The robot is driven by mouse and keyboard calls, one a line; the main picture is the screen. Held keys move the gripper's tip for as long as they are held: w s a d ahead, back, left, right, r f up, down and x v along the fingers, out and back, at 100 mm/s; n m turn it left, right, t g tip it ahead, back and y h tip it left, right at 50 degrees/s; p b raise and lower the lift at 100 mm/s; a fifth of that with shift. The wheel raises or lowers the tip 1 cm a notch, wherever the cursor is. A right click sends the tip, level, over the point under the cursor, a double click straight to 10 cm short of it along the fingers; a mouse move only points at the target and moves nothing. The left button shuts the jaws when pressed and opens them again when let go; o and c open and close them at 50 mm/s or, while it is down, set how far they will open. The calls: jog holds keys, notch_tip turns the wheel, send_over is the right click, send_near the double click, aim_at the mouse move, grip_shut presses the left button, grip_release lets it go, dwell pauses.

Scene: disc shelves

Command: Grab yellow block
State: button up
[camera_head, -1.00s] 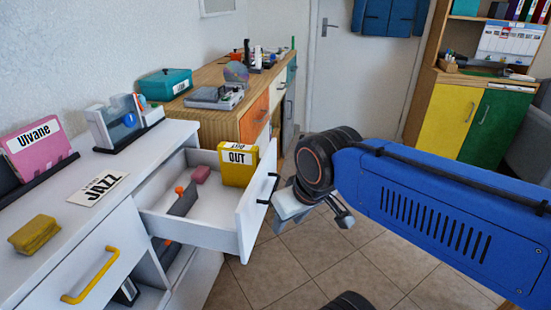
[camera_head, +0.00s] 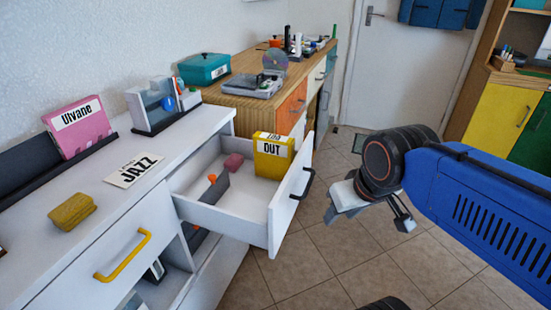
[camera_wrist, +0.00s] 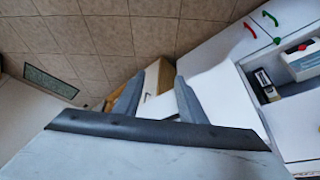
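A yellow block (camera_head: 73,211), rough like a sponge, lies on the white cabinet top at the left in the head view. A yellow box marked OUT (camera_head: 272,157) stands upright in the open white drawer (camera_head: 280,212). My gripper (camera_head: 371,205) hangs over the floor to the right of the drawer's front, apart from it and from both yellow things. In the wrist view my gripper's two grey fingers (camera_wrist: 157,97) are spread with nothing held between them. Neither yellow thing can be made out in the wrist view.
A JAZZ card (camera_head: 134,170) and a pink Ulvane box (camera_head: 78,128) are on the cabinet top. A yellow handle (camera_head: 122,256) sticks out from the front. The drawer also holds a pink block (camera_head: 233,162). Tiled floor (camera_head: 340,265) is open to the right.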

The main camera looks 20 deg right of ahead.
jog(key=shift+o, duration=1.4)
jog(key=shift+w+r, duration=0.1)
notch_tip(320, 180, up, 14)
jog(key=n+g, duration=0.5)
jog(key=n, duration=0.5)
send_over(274, 159)
jog(key=w+d, duration=0.1)
jog(key=w, duration=0.1)
jog(key=shift+s+d, duration=0.2)
jog(key=shift+w+f, duration=0.1)
jog(key=shift+f, duration=0.1)
notch_tip(274, 159, down, 12)
jog(key=shift+r, duration=0.15)
jog(key=shift+a+f, duration=0.25)
jog(key=shift+f, duration=1.1)
jog(key=shift+a+f, duration=0.2)
jog(key=shift+f, duration=1.15)
jog(key=c, duration=1.1)
